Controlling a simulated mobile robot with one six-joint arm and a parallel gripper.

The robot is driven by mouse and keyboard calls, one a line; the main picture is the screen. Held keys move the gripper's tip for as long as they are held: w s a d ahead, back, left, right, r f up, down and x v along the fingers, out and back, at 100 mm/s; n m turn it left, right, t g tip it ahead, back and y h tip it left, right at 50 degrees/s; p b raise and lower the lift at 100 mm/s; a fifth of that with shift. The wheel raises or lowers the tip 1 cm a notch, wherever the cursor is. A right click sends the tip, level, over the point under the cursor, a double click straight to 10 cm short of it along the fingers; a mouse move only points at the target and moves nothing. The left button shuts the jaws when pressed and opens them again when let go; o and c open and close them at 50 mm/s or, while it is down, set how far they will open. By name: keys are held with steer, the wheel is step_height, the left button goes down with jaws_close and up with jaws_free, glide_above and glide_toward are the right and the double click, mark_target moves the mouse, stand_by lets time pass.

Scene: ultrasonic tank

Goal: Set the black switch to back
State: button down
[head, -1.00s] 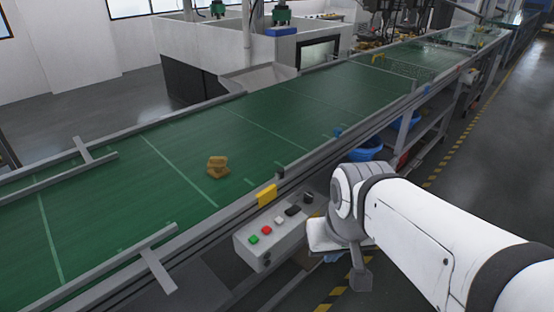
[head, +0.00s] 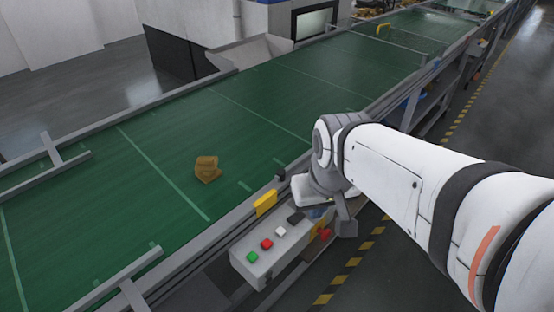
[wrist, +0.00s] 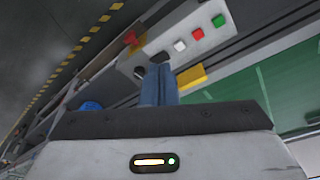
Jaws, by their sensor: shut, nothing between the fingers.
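The black switch (head: 295,217) sits on top of the grey control box (head: 249,268), at the right end of its row of buttons. It also shows in the wrist view (wrist: 161,57), just beyond my fingertips and partly covered by them. My gripper (wrist: 159,68) has its two blue fingers shut together with nothing between them. In the head view my gripper (head: 313,212) is just right of the switch, mostly hidden by my wrist. I cannot tell whether the fingers touch the switch. The switch's tilt is too small to read.
Green (head: 252,257), red (head: 267,244) and white (head: 281,231) buttons line the box left of the switch. A red knob (head: 325,234) is at its right end. A yellow block (head: 265,202) is on the conveyor (head: 140,200) edge. A brown lump (head: 207,169) lies on the belt.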

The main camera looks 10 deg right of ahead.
steer(key=w+n+g+p, duration=0.2)
steer(key=w+n, duration=0.2)
steer(key=w, duration=0.5)
steer(key=n+g+y+p, duration=0.1)
steer(key=n+g+p, duration=0.1)
steer(key=n, duration=0.1)
glide_above(292, 219)
steer(key=w+d, duration=0.2)
step_height(292, 219, down, 4)
steer(key=shift+s+f+b, duration=0.2)
steer(key=shift+s+b, duration=0.05)
steer(key=shift+b, duration=0.05)
steer(key=shift+f, duration=0.1)
steer(key=f, duration=0.4)
steer(key=a+f+p, duration=0.1)
steer(key=f, duration=0.4)
steer(key=s+f+p, duration=0.1)
steer(key=f, duration=0.3)
steer(key=shift+s+a+f, duration=0.1)
steer(key=shift+a+f, duration=0.15)
steer(key=shift+a, duration=0.05)
steer(key=shift+f, duration=0.1)
